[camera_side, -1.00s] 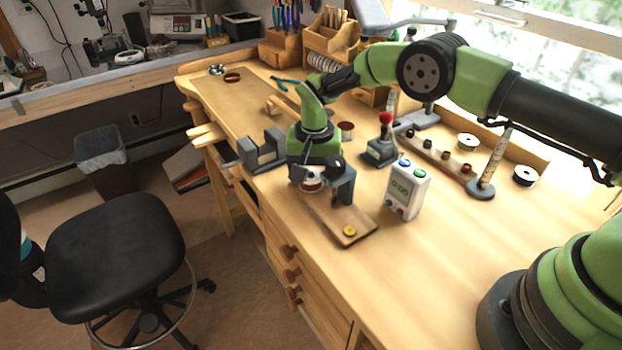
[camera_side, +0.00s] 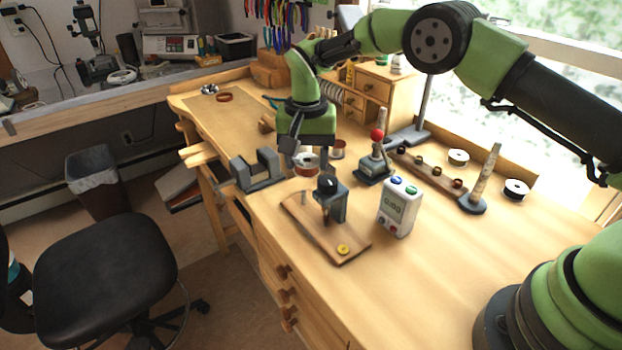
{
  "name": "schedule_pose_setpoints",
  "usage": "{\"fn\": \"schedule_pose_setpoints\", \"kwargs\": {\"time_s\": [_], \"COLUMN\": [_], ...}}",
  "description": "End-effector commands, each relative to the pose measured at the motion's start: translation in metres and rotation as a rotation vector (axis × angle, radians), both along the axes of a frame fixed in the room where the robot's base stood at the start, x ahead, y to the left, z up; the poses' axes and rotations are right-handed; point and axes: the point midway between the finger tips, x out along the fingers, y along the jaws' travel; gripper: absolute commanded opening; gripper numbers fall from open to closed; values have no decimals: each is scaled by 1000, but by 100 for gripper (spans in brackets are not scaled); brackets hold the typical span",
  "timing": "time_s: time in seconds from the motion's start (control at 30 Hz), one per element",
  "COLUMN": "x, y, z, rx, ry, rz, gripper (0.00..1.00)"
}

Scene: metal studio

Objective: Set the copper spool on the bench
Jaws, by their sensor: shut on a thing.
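My gripper (camera_side: 307,154) points down over the bench (camera_side: 440,300), behind the small wooden board. It is shut on the copper spool (camera_side: 306,165), which has a pale rim and a reddish-brown winding. The spool is upright and low over the bench; I cannot tell whether its underside touches the wood. The fingers hide part of its sides. A second reddish spool (camera_side: 338,149) stands on the bench just right of my gripper.
A grey vise (camera_side: 257,170) is left of my gripper. A red-knobbed joystick (camera_side: 375,160) and a white timer (camera_side: 398,208) stand to the right. The front right bench is clear.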

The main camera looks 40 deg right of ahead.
Motion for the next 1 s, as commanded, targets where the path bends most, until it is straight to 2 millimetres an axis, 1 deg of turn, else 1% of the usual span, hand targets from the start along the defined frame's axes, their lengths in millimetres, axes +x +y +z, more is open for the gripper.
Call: {"fn": "schedule_pose_setpoints", "kwargs": {"time_s": [0.03, 0.1, 0.27, 0.47, 0.5, 0.57, 0.67, 1.0], "x": [1, 1, 1, 2, 2, 2, 1, 1], "y": [1, 1, 1, 2, 2, 2, 2, 2], "z": [7, 14, 24, 67, 79, 87, 104, 130], "rx": [1, 1, 2, 3, 4, 2, 4, 5], "ry": [-4, -3, -5, -10, -13, -9, -11, -7], "rz": [1, 2, 3, 3, 2, 3, 2, 2], "gripper": [23, 23, 23, 23, 23, 23, 23, 23]}}
